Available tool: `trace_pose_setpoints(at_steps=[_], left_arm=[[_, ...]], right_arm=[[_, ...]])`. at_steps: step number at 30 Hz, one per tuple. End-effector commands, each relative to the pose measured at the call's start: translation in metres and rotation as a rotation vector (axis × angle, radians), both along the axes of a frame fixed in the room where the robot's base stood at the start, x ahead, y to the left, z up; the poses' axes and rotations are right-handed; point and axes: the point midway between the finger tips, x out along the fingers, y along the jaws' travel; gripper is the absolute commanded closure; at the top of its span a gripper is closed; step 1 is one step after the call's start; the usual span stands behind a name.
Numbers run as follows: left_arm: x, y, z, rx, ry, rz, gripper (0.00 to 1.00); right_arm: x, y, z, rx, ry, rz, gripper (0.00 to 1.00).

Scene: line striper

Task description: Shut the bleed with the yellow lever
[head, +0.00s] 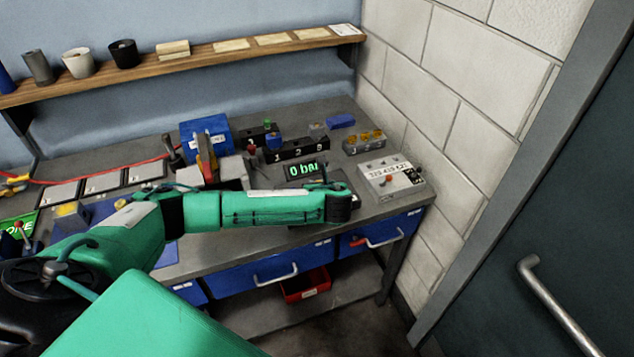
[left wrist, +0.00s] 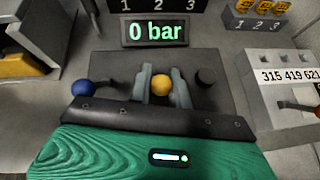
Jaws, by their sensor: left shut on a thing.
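In the left wrist view a dark panel (left wrist: 118,62) lies below a display reading "0 bar" (left wrist: 155,32). The yellow lever's round knob (left wrist: 162,86) stands at the middle of the panel. My left gripper (left wrist: 161,74) is shut on the yellow knob, with one grey finger on each side of it. A blue lever knob (left wrist: 84,88) is to the left and a dark round knob (left wrist: 207,77) to the right. In the head view the "0 bar" display (head: 302,170) shows just behind my left wrist, which hides the yellow lever. My right gripper is not in view.
A box with number labels (head: 392,182) stands right of the panel near the wall. A black block numbered 1 2 3 (head: 296,150) and a grey block with yellow parts (head: 364,142) stand behind. A blue box (head: 205,133) is farther left. Blue drawers (head: 272,270) are below.

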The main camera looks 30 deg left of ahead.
Motion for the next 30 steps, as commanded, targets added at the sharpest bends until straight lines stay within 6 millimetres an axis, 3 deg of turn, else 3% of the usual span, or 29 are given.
trace_pose_setpoints(at_steps=[13,14,16,30], left_arm=[[-0.0006,-0.0005,-0.0009,0.007,-0.005,-0.001,1.00],[-0.0006,-0.0005,-0.0010,0.007,-0.005,-0.001,0.77],[-0.0006,-0.0005,-0.0010,0.007,-0.005,-0.001,0.63],[-0.0085,-0.0088,0.0042,0.005,-0.006,-0.002,0.62]], right_arm=[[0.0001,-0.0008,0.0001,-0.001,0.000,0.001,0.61],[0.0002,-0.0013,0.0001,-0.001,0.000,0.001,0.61],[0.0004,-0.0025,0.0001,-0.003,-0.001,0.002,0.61],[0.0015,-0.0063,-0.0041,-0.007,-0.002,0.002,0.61]])
